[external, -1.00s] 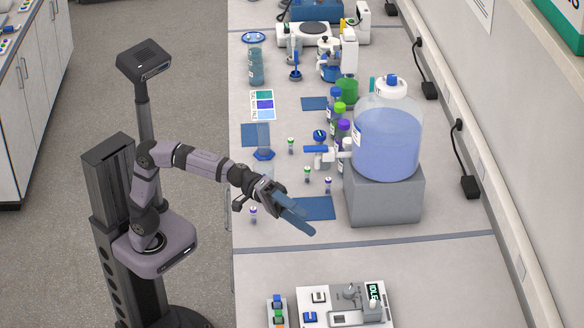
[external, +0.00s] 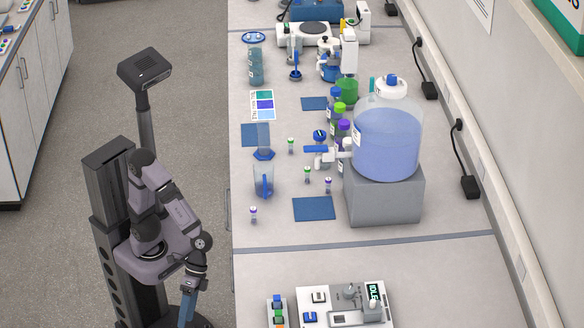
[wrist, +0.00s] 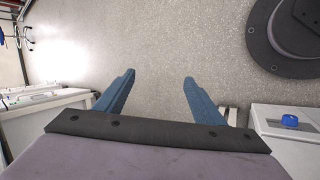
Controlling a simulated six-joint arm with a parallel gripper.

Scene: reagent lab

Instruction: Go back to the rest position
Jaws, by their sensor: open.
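My gripper (external: 187,309) hangs low beside my base in the external view, off the left side of the bench, with its blue fingers pointing down. In the wrist view my gripper (wrist: 158,90) shows two blue fingers spread wide apart, with nothing between them and only the grey floor (wrist: 155,45) beyond. My arm is folded in close to its column.
Open floor (external: 70,240) lies left of my base.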

